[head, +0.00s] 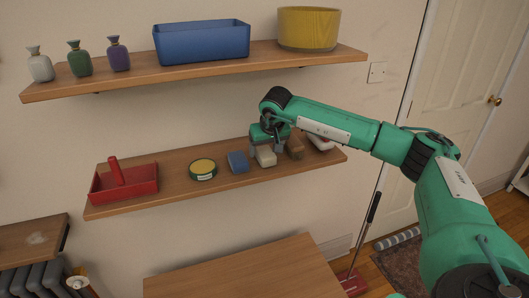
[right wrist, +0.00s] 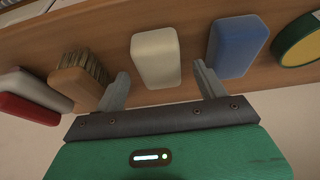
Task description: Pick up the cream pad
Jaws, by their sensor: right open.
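The cream pad (head: 265,156) lies on the lower wall shelf, between a blue pad on its left and a brown brush on its right. In the right wrist view the cream pad (right wrist: 156,57) is a rounded block. My right gripper (head: 264,148) is at the lower shelf, right by the cream pad. In the right wrist view its two fingers (right wrist: 161,84) are apart, one on each side of the pad's near end, with gaps showing. Nothing is held. My left gripper is not in view.
The blue pad (right wrist: 238,46) and the brush (right wrist: 82,77) sit close outside the fingers. A white-and-red block (right wrist: 33,95), a round green tin (head: 203,169) and a red caddy (head: 124,182) share the lower shelf (head: 220,188). The upper shelf (head: 200,69) hangs above.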

